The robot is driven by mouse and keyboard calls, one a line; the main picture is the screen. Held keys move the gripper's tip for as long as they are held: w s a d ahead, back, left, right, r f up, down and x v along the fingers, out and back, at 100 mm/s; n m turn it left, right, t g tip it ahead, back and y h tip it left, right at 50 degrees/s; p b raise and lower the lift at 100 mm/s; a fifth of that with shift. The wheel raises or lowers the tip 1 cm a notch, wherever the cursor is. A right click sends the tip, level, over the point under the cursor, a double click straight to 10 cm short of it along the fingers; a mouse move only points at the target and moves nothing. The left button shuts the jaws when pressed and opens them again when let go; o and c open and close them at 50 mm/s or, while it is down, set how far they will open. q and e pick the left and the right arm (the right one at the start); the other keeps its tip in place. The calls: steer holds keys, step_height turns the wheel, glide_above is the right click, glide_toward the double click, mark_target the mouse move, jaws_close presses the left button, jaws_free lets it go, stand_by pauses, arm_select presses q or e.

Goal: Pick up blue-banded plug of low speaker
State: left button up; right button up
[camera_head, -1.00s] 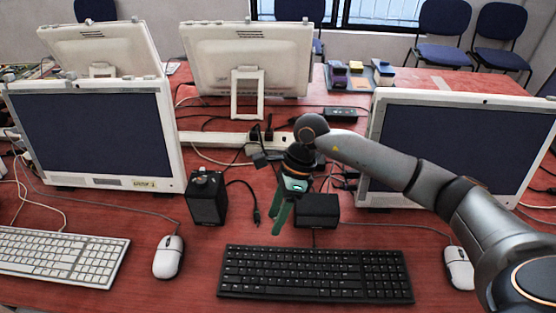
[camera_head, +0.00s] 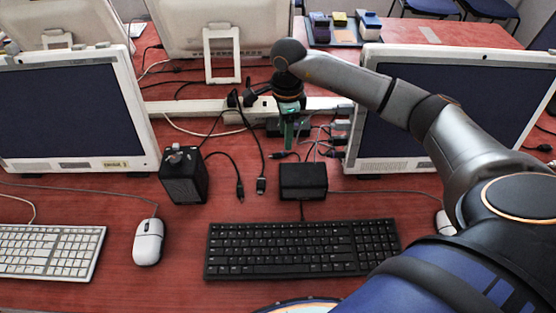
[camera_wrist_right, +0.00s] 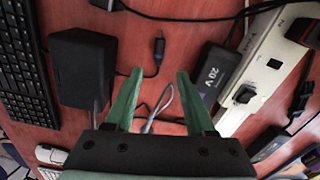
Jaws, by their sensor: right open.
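The low speaker (camera_head: 303,180) is a squat black box behind the black keyboard; it also shows at left in the right wrist view (camera_wrist_right: 85,72). A small dark plug (camera_wrist_right: 159,48) on a thin black cable lies on the red table beside it. I cannot make out a blue band on it. My right gripper (camera_head: 288,142) points down just behind the low speaker. In the right wrist view its green fingers (camera_wrist_right: 159,74) are open and empty, with the plug beyond the gap between their tips. My left gripper is out of view.
A taller black speaker (camera_head: 184,175) stands left, with two loose black plugs (camera_head: 240,192) near it. A white power strip (camera_wrist_right: 262,75) and a black 20 V adapter (camera_wrist_right: 217,75) lie close to the gripper. Tangled cables run behind. A monitor (camera_head: 425,110) stands right.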

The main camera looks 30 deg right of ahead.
mark_target(282, 153)
steer(key=f+b, duration=0.1)
steer(key=f, duration=0.1)
steer(key=f+b, duration=0.1)
steer(key=a+f+b, duration=0.1)
steer(key=f, duration=0.1)
steer(key=shift+f+b, duration=0.3)
steer(key=shift+f, duration=0.05)
steer(key=c, duration=0.7)
steer(key=shift+c, duration=0.8)
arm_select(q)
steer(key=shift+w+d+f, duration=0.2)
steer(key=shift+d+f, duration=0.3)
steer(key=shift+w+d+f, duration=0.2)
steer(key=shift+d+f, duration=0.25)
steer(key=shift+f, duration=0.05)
arm_select(e)
jaws_close()
